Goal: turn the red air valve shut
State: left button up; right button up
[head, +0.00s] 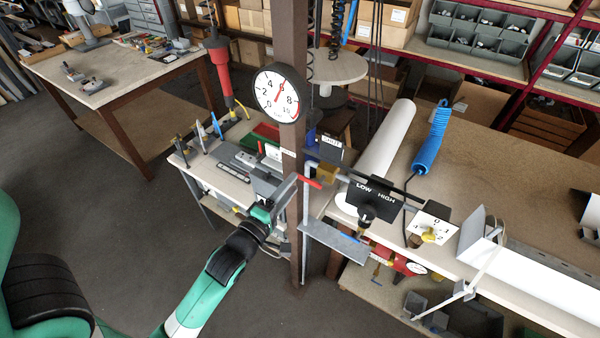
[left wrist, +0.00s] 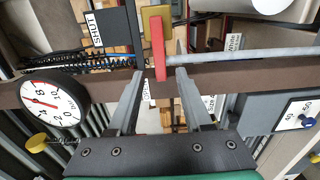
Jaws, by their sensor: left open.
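The red valve lever (head: 313,183) sticks out from a brass valve body (head: 327,173) on a grey pipe by the brown post. In the left wrist view the red lever (left wrist: 158,48) stands upright in front of the brass body (left wrist: 157,18), its lower end at the gap between my fingertips. My left gripper (head: 291,186) is open and close to the lever; its fingers (left wrist: 160,76) lie on either side, with no clear contact. A dark plate with a SHUT label (head: 332,142) sits beside the valve; the label also shows in the left wrist view (left wrist: 93,28). My right gripper is out of view.
A round pressure gauge (head: 279,93) with a red needle hangs on the brown post (head: 291,225). A black LOW/HIGH plate (head: 375,192) and a grey shelf plate (head: 335,241) are right of the valve. A bench (head: 480,160) carries a blue coil (head: 431,140).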

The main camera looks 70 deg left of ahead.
aim_at(300, 176)
pick_arm(q)
jog(key=x, duration=0.5)
jog(key=shift+d, duration=0.1)
jog(key=shift+s, duration=0.1)
jog(key=shift+c, duration=0.2)
grip_shut()
dwell(1.0)
